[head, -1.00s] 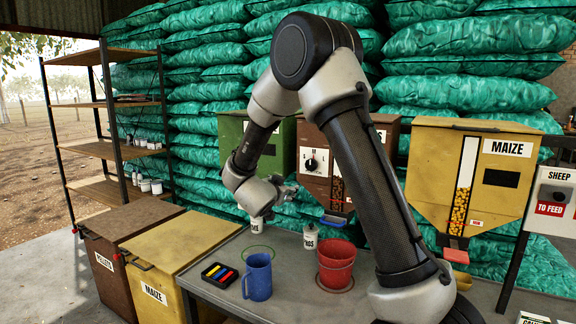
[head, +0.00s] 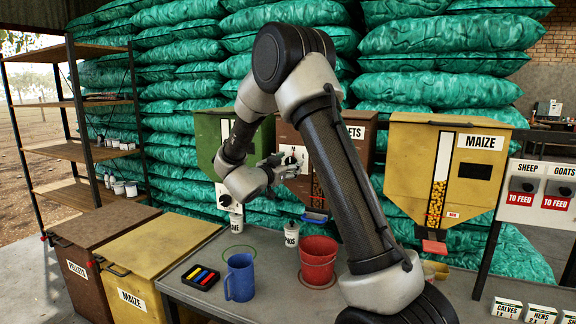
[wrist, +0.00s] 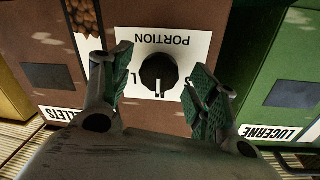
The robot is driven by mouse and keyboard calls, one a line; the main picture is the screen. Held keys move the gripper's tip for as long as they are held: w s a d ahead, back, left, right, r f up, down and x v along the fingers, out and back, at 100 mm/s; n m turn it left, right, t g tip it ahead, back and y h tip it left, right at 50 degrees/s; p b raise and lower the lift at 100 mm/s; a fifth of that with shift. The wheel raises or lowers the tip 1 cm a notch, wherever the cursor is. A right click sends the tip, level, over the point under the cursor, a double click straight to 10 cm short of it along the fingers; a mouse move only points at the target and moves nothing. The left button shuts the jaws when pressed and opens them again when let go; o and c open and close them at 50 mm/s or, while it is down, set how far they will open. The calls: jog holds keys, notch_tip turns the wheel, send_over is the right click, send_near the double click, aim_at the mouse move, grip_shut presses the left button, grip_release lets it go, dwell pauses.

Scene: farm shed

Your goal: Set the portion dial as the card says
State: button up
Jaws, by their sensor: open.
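The portion dial (wrist: 159,72) is a round black knob on a white plate (wrist: 187,45) on the front of the brown pellets hopper (wrist: 210,18). In the wrist view it appears upside down. Its white mark points down the picture, away from the word PORTION, and an L shows beside it. My gripper (wrist: 158,85) is open, one finger on each side of the knob, with gaps visible. In the head view my gripper (head: 280,164) covers the dial; part of the plate (head: 298,152) with an M shows. Small cards (head: 507,311) stand at lower right; their small marks are unreadable.
A green lucerne hopper (head: 207,135) and a yellow maize hopper (head: 404,165) flank the dial's hopper. Below, the table (head: 225,300) holds a blue jug (head: 240,277), a red bucket (head: 318,262), a crayon tray (head: 200,277) and a small white pot (head: 291,236).

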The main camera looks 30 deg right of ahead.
jog(key=shift+w+d, duration=0.1)
jog(key=shift+d, duration=0.1)
jog(key=c, duration=1)
jog(key=n, duration=0.6)
jog(key=shift+t, duration=0.3)
jog(key=n, duration=0.6)
jog(key=shift+n+t, duration=0.4)
